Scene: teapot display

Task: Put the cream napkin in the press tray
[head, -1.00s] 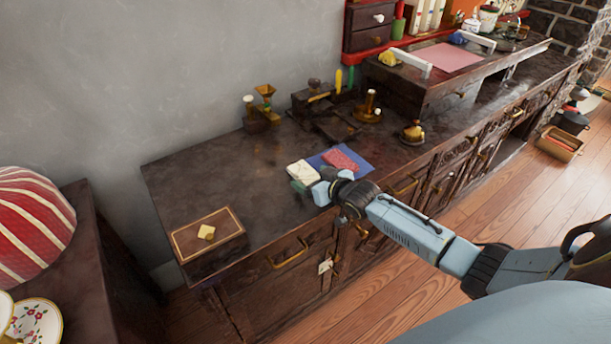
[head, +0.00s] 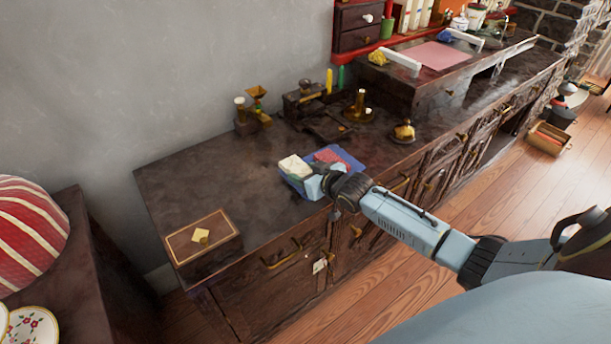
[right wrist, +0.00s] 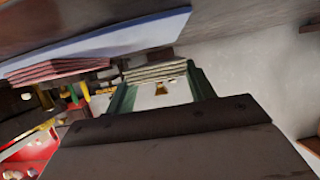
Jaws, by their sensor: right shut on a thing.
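The cream napkin (head: 294,165) is a folded, layered pad, held over the left part of the blue press tray (head: 355,157). My right gripper (head: 307,178) is shut on it. In the right wrist view, the napkin (right wrist: 155,71) sits between the two greenish fingers (right wrist: 160,82), close to the blue tray (right wrist: 115,38). I cannot tell whether it touches the tray. A red napkin (head: 330,157) lies on the tray beside it, and it also shows in the right wrist view (right wrist: 55,69). My left gripper is not in view.
Brass pieces, including a candlestick (head: 359,107) and a bell-like piece (head: 403,132), stand behind and right of the tray. A raised stand with a pink sheet (head: 436,56) is farther right.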

